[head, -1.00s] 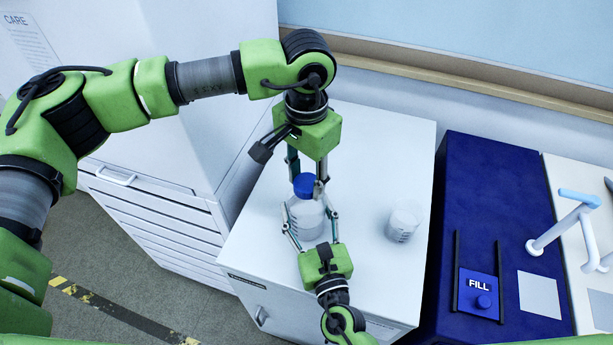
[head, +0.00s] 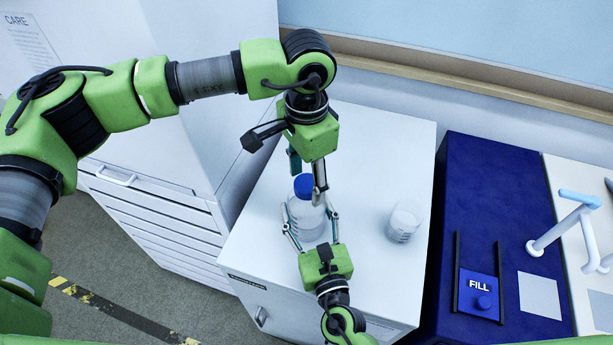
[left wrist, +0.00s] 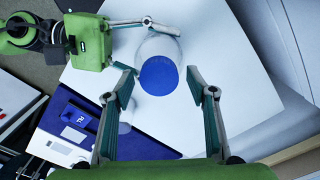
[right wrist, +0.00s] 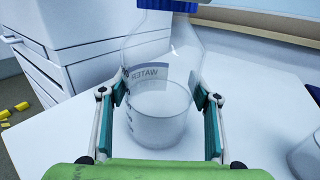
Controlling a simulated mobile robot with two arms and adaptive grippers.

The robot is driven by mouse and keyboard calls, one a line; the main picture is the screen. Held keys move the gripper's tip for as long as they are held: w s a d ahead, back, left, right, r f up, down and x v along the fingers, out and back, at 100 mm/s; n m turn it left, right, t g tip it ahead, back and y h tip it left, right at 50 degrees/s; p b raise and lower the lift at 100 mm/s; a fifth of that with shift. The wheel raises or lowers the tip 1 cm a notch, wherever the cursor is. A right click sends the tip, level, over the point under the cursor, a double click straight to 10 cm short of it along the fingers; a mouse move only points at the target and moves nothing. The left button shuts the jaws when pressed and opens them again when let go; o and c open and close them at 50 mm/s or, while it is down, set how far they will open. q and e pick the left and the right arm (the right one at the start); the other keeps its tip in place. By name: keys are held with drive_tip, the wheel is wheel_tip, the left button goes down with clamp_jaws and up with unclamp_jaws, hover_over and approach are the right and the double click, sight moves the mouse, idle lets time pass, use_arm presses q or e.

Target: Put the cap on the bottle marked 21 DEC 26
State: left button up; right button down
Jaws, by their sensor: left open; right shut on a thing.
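A clear glass bottle (head: 306,219) stands upright on the white cabinet top, with the blue cap (head: 304,186) on its mouth. Its label, seen reversed through the glass in the right wrist view (right wrist: 160,90), seems to read "WATER"; no date is legible. My right gripper (head: 313,228) is shut around the bottle's body from the front. My left gripper (head: 308,190) points down at the cap with its fingers apart. In the left wrist view the cap (left wrist: 159,76) lies between and just beyond the open fingertips. Whether the cap is fully seated cannot be told.
A small clear beaker (head: 404,220) stands right of the bottle on the white cabinet top (head: 375,150). A tall white cabinet (head: 200,90) stands at the left.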

use_arm(q)
drive_tip(key=shift+r, duration=2.25)
drive_tip(key=shift+c, duration=0.4)
